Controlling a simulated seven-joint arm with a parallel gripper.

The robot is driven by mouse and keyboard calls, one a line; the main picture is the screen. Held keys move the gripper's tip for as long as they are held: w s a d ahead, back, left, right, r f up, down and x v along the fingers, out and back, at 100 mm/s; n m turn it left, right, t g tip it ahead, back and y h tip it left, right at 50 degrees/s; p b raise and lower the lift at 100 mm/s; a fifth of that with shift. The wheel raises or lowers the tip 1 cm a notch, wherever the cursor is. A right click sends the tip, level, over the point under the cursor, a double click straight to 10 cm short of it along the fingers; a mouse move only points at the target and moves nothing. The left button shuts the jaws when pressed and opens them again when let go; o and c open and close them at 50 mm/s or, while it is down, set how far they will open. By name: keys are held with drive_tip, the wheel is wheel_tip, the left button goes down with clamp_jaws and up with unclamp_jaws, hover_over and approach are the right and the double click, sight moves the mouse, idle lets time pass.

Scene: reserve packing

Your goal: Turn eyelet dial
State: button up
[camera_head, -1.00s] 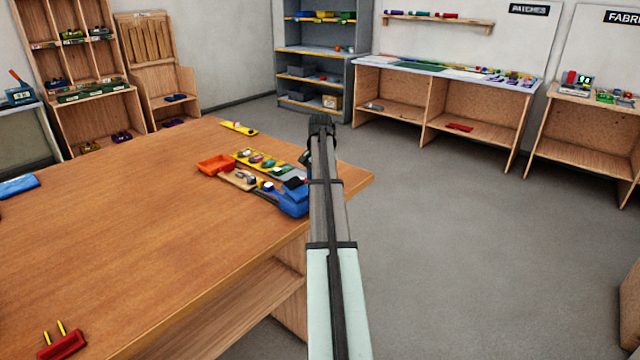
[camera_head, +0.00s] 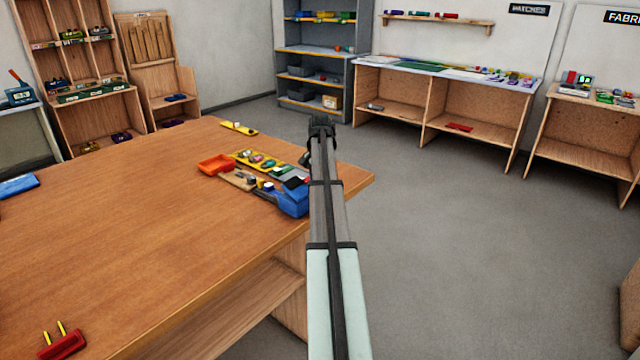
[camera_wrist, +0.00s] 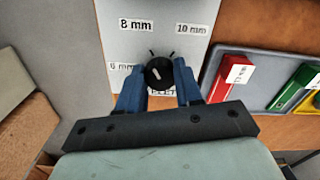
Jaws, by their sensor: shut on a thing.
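In the wrist view a black round dial (camera_wrist: 159,76) with a short white mark sits on a grey plate (camera_wrist: 180,52). The plate carries labels reading 6 mm, 8 mm and 10 mm. The white mark tilts slightly left of straight up in the picture, roughly toward the 8 mm label. My gripper (camera_wrist: 158,71) has one blue finger on each side of the dial and is shut on it. The lower label on the plate is partly hidden. In the head view my arm hides the dial.
Right of the plate in the wrist view, a grey tray (camera_wrist: 262,64) holds a red block (camera_wrist: 230,78) and a green block (camera_wrist: 296,86). In the head view an orange tray (camera_head: 215,164) and a blue object (camera_head: 292,203) lie on the wooden table (camera_head: 120,230), whose left part is largely clear.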

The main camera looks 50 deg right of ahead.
drive_tip(key=shift+n, duration=0.4)
drive_tip(key=n, duration=0.5)
drive_tip(key=shift+s+d+n, duration=0.1)
drive_tip(key=shift+n, duration=0.2)
drive_tip(key=n, duration=0.5)
drive_tip(key=shift+n, duration=0.4)
drive_tip(key=shift+d, duration=0.1)
drive_tip(key=o, duration=1)
drive_tip(key=shift+o, duration=0.2)
wheel_tip(320, 180, up, 14)
drive_tip(key=shift+f, duration=0.1)
idle(0.3)
